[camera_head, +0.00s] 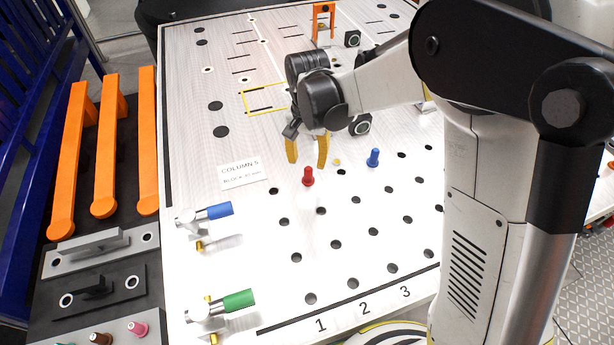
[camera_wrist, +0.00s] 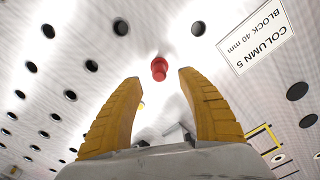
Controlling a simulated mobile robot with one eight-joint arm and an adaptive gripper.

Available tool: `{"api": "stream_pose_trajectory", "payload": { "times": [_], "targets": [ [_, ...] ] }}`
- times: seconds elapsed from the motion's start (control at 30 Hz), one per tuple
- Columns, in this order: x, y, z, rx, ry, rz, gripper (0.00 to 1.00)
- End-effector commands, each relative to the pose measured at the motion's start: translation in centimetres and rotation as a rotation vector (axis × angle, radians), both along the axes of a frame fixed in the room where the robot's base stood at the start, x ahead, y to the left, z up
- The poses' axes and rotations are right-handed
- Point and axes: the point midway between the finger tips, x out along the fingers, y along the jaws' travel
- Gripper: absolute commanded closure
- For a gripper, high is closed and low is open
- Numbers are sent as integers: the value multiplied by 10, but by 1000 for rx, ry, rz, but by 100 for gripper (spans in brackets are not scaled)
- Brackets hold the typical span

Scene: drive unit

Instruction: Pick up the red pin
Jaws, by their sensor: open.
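The red pin (camera_head: 308,177) stands upright in the perforated white board, in front of my gripper in the head view. It also shows in the wrist view (camera_wrist: 159,68), just beyond the yellow fingertips and between their lines. My gripper (camera_head: 307,165) has two yellow fingers, spread apart with nothing between them. In the wrist view the open fingers (camera_wrist: 160,80) point toward the pin. The fingers do not appear to touch the pin. The exact gap and height above the board cannot be told.
A blue pin (camera_head: 374,158) stands to the right of the red pin. A label plate (camera_head: 242,174) lies to the left. Blue-handled (camera_head: 219,210) and green-handled (camera_head: 238,300) clamps stand at the board's left side. Rows of empty holes fill the front of the board (camera_head: 262,265).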

Motion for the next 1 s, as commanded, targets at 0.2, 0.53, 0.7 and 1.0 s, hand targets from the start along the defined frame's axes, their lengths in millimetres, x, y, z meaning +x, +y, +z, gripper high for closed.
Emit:
{"api": "stream_pose_trajectory", "payload": {
  "times": [0.2,0.53,0.7,1.0],
  "targets": [
    [2,-2,-28,0,0,0,53],
    [2,-2,-54,0,-1,0,53],
    [2,-2,-53,0,-1,0,67],
    [2,-2,-53,0,-1,0,100]
  ]
}}
